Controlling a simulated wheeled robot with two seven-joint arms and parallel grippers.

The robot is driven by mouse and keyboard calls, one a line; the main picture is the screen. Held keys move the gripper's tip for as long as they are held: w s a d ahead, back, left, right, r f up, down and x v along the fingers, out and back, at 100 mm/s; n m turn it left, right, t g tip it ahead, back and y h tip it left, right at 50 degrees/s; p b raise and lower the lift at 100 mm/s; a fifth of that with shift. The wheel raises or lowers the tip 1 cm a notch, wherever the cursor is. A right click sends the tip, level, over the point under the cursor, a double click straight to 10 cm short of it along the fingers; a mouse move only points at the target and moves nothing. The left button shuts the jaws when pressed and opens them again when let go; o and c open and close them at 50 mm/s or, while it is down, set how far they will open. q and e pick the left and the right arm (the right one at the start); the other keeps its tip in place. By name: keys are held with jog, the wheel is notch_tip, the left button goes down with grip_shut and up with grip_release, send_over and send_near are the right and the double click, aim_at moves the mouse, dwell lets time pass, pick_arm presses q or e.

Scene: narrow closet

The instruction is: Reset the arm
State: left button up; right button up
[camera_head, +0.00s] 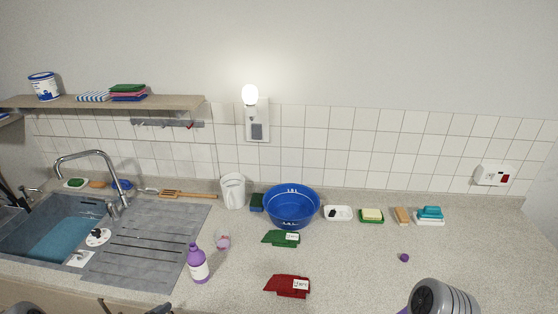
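Parts of my own arms show only at the bottom edge, a grey rounded link at the lower left and a larger grey and white link at the lower right. Small dark shapes at the bottom edge, right of the left link, may be part of my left gripper, but they are cut off and I cannot tell whether it is open or shut. My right gripper does not show. I see nothing held. The task names no object.
A sink (50,235) with blue water and a tap (98,158) is at left. A purple bottle (196,264), red cloth-like item (280,286), green one (276,239), blue bowl (292,213), white jug (233,191) and purple cap (404,257) stand on the counter (350,270). A shelf (170,103) overhangs.

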pick_arm(q)
jog(key=s+d+f+n+g+y+b, duration=0.1)
jog(key=s+d+f+n+g+b, duration=0.1)
jog(key=d+f, duration=0.5)
jog(key=s+d+f+n+g+y+b, duration=0.1)
jog(key=s+d+f+n+g, duration=0.15)
jog(key=d+f, duration=0.45)
jog(key=s+d+f+n+g+b, duration=0.1)
jog(key=s+d+f+g, duration=0.2)
jog(key=s, duration=0.4)
jog(key=s+d+f+n+g+b, duration=0.1)
jog(key=s+d+f+g, duration=0.2)
jog(key=s, duration=0.4)
notch_tip(320, 180, down, 2)
jog(key=shift+d+f, duration=0.1)
jog(key=shift+d, duration=0.7)
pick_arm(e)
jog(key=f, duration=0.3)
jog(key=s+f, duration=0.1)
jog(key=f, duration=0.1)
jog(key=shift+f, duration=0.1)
